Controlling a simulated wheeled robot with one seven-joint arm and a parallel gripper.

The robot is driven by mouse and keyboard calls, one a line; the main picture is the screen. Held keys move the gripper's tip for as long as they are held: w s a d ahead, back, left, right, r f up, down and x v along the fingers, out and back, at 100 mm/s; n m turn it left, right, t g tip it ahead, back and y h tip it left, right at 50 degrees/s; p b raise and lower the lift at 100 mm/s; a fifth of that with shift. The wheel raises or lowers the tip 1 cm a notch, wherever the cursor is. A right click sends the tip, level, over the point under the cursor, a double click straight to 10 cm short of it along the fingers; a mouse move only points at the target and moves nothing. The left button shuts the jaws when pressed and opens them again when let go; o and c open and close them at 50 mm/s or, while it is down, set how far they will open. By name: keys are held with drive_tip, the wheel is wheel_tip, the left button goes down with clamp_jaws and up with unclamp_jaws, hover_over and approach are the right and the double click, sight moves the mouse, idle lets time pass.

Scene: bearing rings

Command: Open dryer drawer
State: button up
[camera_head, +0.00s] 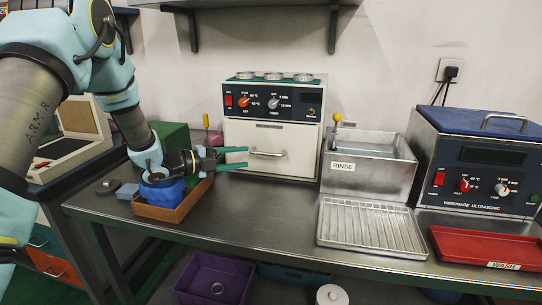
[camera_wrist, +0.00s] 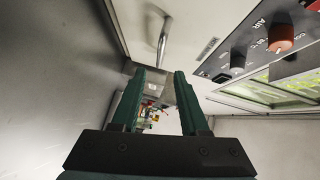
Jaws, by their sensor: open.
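The dryer (camera_head: 273,126) is a cream box with a dark control panel, standing on the steel counter against the wall. Its drawer front (camera_head: 292,138) looks closed, with a horizontal bar handle (camera_head: 267,153). In the wrist view the drawer front (camera_wrist: 188,25) and the handle (camera_wrist: 163,38) show at the top, beyond the fingertips. My gripper (camera_head: 236,158) has green fingers pointing right, at the dryer's left front, short of the handle. In the wrist view my gripper (camera_wrist: 158,82) is open with nothing between its fingers.
An orange-brown bin (camera_head: 178,207) with blue cloth lies under my wrist. The rinse basin (camera_head: 365,165) with its drain tray (camera_head: 370,226) stands right of the dryer. The ultrasonic washer (camera_head: 478,160) and red tray (camera_head: 475,247) are farther right. The counter before the dryer is clear.

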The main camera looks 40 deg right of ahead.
sight(264, 154)
drive_tip(key=p+x, duration=0.2)
drive_tip(key=x, duration=0.7)
drive_tip(key=shift+d, duration=0.3)
clamp_jaws()
idle(1.0)
